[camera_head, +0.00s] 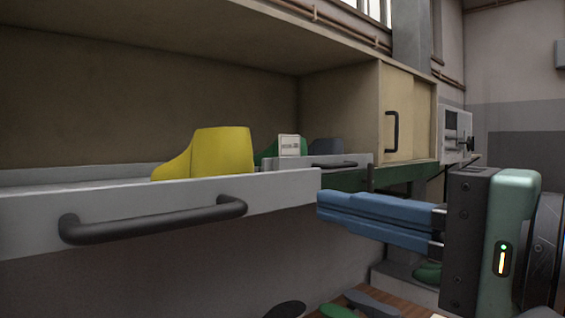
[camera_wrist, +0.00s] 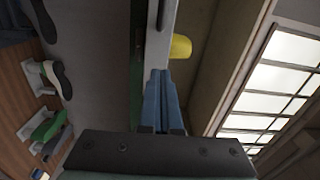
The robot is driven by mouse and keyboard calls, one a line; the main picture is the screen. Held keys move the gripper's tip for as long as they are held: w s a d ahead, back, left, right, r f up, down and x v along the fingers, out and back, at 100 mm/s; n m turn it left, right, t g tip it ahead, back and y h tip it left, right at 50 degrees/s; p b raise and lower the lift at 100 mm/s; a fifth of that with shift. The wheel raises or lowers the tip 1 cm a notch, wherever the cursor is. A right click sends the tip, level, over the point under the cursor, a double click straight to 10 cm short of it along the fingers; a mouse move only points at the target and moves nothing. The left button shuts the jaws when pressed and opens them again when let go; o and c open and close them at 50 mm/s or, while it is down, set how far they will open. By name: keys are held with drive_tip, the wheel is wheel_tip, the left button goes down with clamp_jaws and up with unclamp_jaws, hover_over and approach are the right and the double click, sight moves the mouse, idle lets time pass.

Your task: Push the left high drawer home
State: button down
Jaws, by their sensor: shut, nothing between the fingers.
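The left high drawer stands pulled out. Its light grey front (camera_head: 285,193) with a black bar handle (camera_head: 150,220) fills the left of the head view. A yellow shoe last (camera_head: 208,152) stands in it. My gripper (camera_head: 319,205) has its blue fingers shut and empty, pointing left at the right end of the drawer front. In the wrist view the fingertips (camera_wrist: 159,72) lie close to the end of the drawer front (camera_wrist: 158,48), with the handle (camera_wrist: 160,15) and yellow last (camera_wrist: 181,46) beyond. I cannot tell whether they touch.
Another grey drawer front with a dark handle (camera_head: 335,164) is further back, near a white card (camera_head: 289,145), a green last and a grey last (camera_head: 325,146). A tan cabinet door (camera_head: 407,115) stands behind. More lasts (camera_head: 372,302) lie below on a wooden surface.

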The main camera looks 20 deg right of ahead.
sight(262, 191)
drive_tip(key=x, duration=0.9)
drive_tip(key=shift+p, duration=0.35)
drive_tip(key=shift+p+x, duration=0.9)
drive_tip(key=shift+x, duration=1.65)
drive_tip(key=shift+f, duration=0.15)
drive_tip(key=shift+a, duration=0.1)
